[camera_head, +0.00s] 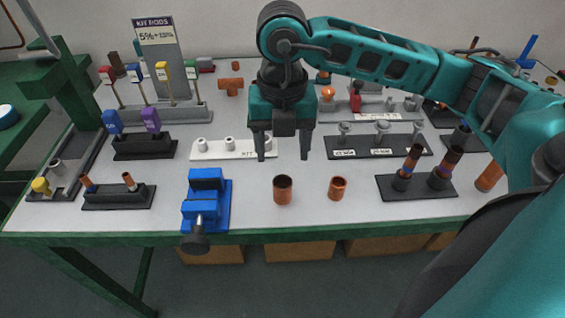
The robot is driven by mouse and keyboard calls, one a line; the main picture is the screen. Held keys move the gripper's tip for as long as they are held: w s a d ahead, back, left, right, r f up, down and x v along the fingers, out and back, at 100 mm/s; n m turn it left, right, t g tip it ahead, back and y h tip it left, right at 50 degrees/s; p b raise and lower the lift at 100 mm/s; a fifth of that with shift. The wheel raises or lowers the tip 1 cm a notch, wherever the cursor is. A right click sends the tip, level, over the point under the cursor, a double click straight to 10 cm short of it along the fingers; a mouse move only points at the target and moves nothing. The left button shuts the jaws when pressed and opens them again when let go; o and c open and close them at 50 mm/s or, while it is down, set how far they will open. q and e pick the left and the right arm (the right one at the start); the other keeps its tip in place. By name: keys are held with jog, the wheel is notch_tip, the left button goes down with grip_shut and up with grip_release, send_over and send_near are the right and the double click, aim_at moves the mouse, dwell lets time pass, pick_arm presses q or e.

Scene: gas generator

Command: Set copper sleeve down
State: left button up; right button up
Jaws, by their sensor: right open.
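My right gripper (283,150) hangs pointing down over the table, its two fingers apart and nothing between them. A copper sleeve (283,190) stands upright on the white tabletop in front of and below the fingers, apart from them. A second, smaller copper sleeve (338,188) stands upright to its right. Which of the two the task means, I cannot tell. My left gripper is not in view.
A blue vise (206,205) stands left of the sleeves at the front edge. A white rack (232,152) lies behind the gripper. The tabletop (310,214) around the sleeves is clear.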

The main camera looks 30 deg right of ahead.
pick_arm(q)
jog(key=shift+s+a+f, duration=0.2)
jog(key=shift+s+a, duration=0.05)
pick_arm(e)
notch_tip(320, 180, up, 4)
jog(key=shift+r, duration=0.1)
jog(key=shift+s, duration=0.15)
